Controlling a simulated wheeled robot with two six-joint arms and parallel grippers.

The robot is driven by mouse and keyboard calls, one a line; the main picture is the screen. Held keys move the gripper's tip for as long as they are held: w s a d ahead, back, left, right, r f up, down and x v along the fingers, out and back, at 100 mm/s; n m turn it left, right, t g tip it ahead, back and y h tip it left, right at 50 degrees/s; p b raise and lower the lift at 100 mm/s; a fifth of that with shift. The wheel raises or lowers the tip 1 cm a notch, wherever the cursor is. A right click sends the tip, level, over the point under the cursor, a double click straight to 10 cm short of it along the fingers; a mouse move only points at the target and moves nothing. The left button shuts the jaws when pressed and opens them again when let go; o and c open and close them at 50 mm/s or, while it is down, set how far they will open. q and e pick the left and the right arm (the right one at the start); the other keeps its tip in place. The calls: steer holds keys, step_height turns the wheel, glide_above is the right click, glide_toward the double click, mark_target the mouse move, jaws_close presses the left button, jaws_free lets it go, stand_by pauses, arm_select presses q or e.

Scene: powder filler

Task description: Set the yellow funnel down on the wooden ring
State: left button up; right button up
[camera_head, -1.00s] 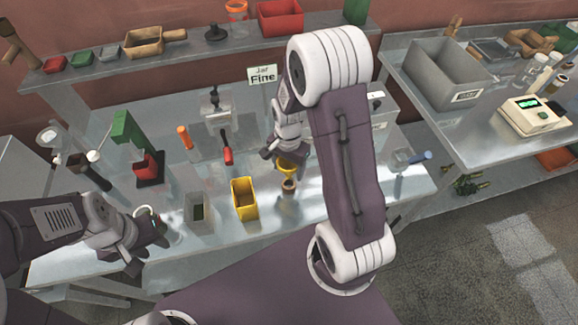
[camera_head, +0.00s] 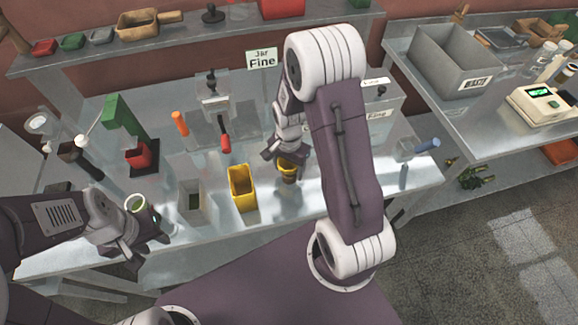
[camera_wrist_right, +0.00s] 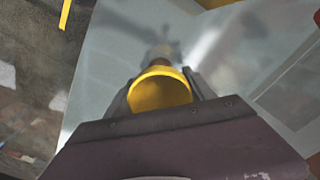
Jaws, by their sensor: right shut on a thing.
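The yellow funnel (camera_head: 287,166) is in my right gripper (camera_head: 283,158), which is shut on it. In the right wrist view the funnel's round mouth (camera_wrist_right: 160,93) shows between the fingers. The brown wooden ring (camera_head: 288,179) is directly under the funnel, on the metal bench. Funnel and ring look very close; I cannot tell whether they touch. My left gripper (camera_head: 150,237) is low at the left, beside a pale open jar (camera_head: 138,207) with something green inside. Its fingers are partly hidden, so I cannot tell whether it grips the jar.
A yellow open bin (camera_head: 242,190) and a grey bin (camera_head: 193,203) stand left of the ring. A red-handled tool (camera_head: 224,140) and a green stand (camera_head: 122,117) are further back. My right arm hides part of the bench.

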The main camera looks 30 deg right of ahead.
steer(key=shift+f+b, duration=0.3)
steer(key=shift+f, duration=0.45)
stand_by(0.6)
steer(key=o, duration=1.4)
steer(key=shift+o, duration=0.2)
step_height(320, 180, up, 9)
steer(key=shift+r, duration=0.1)
